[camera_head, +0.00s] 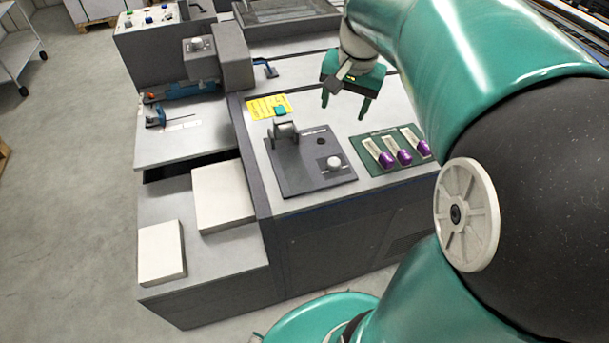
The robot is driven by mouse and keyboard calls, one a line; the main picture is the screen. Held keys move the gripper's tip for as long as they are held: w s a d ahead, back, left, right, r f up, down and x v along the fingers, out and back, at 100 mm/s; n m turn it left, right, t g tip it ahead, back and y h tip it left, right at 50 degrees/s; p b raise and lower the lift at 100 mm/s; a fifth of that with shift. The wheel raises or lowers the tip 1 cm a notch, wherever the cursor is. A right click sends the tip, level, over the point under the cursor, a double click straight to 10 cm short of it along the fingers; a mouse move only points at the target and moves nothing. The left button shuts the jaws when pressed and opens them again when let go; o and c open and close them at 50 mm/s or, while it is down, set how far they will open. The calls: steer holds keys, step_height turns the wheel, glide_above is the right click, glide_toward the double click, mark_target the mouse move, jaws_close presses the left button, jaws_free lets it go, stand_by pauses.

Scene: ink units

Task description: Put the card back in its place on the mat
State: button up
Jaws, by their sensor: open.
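A dark green mat (360,155) lies on the grey machine top, with pale strips and purple pieces (404,157) on it. A flat yellow card-like sheet with printed marks (262,106) lies further back on the left; I cannot tell whether it is the task's card. A small teal piece (280,111) shows at its front edge, on top of a grey upright device.
A dark plate (298,180) carries the upright device and a round white knob (334,162), left of the mat. White blocks (222,196) and (161,252) white stacks stand on the lower left shelf. Bare grey surface lies behind the mat.

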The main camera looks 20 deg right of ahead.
steer(key=s+a+f+n+t, duration=0.1)
steer(key=s+a+n+t, duration=0.2)
steer(key=s+a+n, duration=0.5)
steer(key=s+a, duration=0.5)
steer(key=a, duration=0.2)
steer(key=shift+s+n, duration=0.35)
steer(key=shift+n, duration=0.05)
steer(key=shift+f, duration=0.1)
